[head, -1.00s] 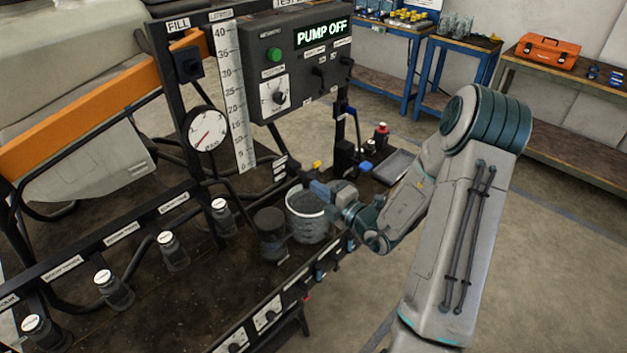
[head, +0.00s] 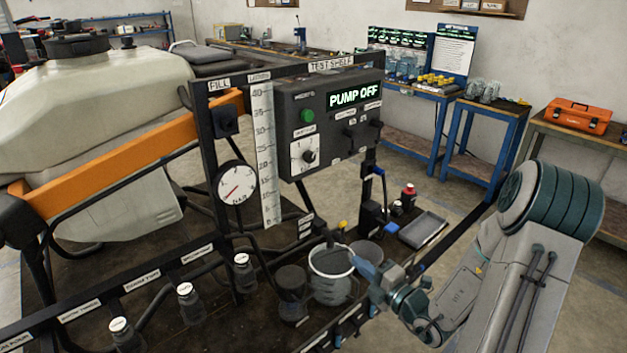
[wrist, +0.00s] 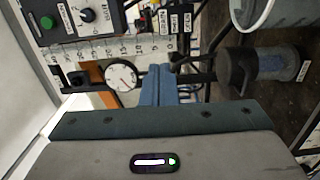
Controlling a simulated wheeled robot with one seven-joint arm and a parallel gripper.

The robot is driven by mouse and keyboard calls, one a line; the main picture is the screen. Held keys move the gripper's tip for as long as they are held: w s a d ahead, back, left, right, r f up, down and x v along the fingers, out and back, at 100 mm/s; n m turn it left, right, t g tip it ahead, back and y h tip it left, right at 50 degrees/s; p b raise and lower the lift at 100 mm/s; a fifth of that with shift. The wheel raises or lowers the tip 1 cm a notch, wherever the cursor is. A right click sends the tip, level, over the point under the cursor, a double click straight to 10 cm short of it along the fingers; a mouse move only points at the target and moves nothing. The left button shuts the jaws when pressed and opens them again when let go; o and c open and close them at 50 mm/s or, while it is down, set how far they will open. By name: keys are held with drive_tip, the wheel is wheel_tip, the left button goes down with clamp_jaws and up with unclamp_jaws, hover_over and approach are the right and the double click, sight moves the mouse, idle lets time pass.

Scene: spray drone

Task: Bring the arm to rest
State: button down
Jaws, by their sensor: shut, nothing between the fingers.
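My gripper (head: 366,268) is in the head view, at the lower middle right, beside the rim of a clear measuring jug (head: 332,287). In the wrist view my gripper (wrist: 158,70) shows as blue fingers closed together, with nothing between them. The arm is bent, with its large elbow joint at the right of the head view. The jug stands upright on the dark bench, and its rim also shows at the top of the wrist view (wrist: 268,22). I cannot tell whether the fingers touch the jug.
A control box (head: 332,122) reads PUMP OFF. A round gauge (head: 237,187) and a dark cylinder (head: 292,293) stand left of the jug. A second clear cup (head: 366,254) is behind my gripper. A grey tray (head: 423,230) lies to the right. Open floor lies beyond.

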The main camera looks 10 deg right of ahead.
drive_tip(key=s+a+r+n+g+y, duration=0.1)
drive_tip(key=s+a+r+n+g, duration=0.2)
drive_tip(key=s+a+n+g, duration=0.75)
drive_tip(key=s+a+r+n+g+y, duration=0.15)
drive_tip(key=s+a+n+g, duration=0.25)
drive_tip(key=n, duration=1.3)
drive_tip(key=s+d+r+n+t+h, duration=0.1)
drive_tip(key=s+d+r+n+h, duration=0.2)
drive_tip(key=n, duration=0.7)
drive_tip(key=s+d+r+n+t+h, duration=0.1)
drive_tip(key=s+d+r+n+h, duration=0.2)
drive_tip(key=d+n+h, duration=0.3)
drive_tip(key=r+n+h, duration=0.1)
drive_tip(key=n+h, duration=0.1)
drive_tip(key=n, duration=0.2)
drive_tip(key=shift+s+n, duration=0.35)
drive_tip(key=shift+s, duration=0.05)
